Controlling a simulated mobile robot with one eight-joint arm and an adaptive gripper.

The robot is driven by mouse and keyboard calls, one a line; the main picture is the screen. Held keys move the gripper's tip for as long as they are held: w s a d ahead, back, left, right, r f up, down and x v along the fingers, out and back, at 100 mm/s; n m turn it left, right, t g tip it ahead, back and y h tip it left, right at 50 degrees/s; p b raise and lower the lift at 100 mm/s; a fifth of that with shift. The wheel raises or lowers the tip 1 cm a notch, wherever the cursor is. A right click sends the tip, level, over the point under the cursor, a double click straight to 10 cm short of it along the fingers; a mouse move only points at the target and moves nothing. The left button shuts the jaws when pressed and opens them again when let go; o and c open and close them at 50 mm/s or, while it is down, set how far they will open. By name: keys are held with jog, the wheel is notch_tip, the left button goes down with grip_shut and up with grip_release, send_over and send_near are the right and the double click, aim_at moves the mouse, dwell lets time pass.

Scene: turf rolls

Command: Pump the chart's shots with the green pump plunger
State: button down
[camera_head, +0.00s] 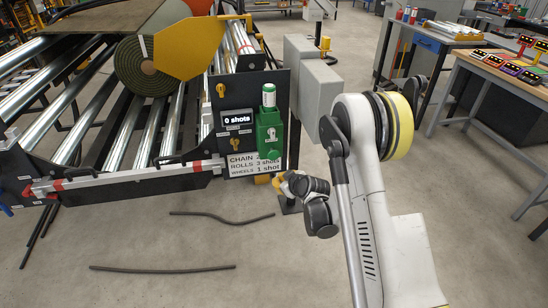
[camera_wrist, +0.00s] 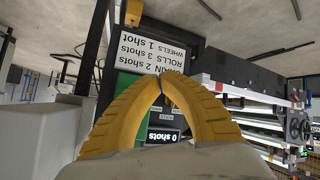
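The green pump (camera_head: 268,134) with its pale-topped plunger (camera_head: 268,96) stands upright on the dark panel at the machine's corner. The plunger looks raised. The counter (camera_head: 237,119) reads "0 shots"; it shows upside down in the wrist view (camera_wrist: 164,136). The white chart (camera_head: 243,165) below lists chain 2 shots, rolls 3 shots, wheels 1 shot; it also shows in the wrist view (camera_wrist: 152,48). My gripper (camera_head: 279,182) is low beside the chart, below the pump and apart from the plunger. In the wrist view its yellow fingertips (camera_wrist: 161,78) meet with nothing between them.
A roller machine (camera_head: 150,130) with a turf roll (camera_head: 143,68) fills the left. Grey boxes (camera_head: 318,88) stand right of the panel. Dark strips (camera_head: 165,268) lie on the floor. A workbench (camera_head: 505,72) with coloured devices stands at right.

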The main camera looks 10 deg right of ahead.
aim_at(272, 159)
jog(key=w, duration=0.8)
jog(key=shift+w, duration=0.4)
jog(key=shift+w, duration=0.15)
dwell(1.3)
jog(key=shift+w, duration=0.25)
jog(key=shift+w+r, duration=0.1)
jog(key=shift+w, duration=1.3)
dwell(1.2)
jog(key=shift+s, duration=1.8)
jog(key=shift+s, duration=2.5)
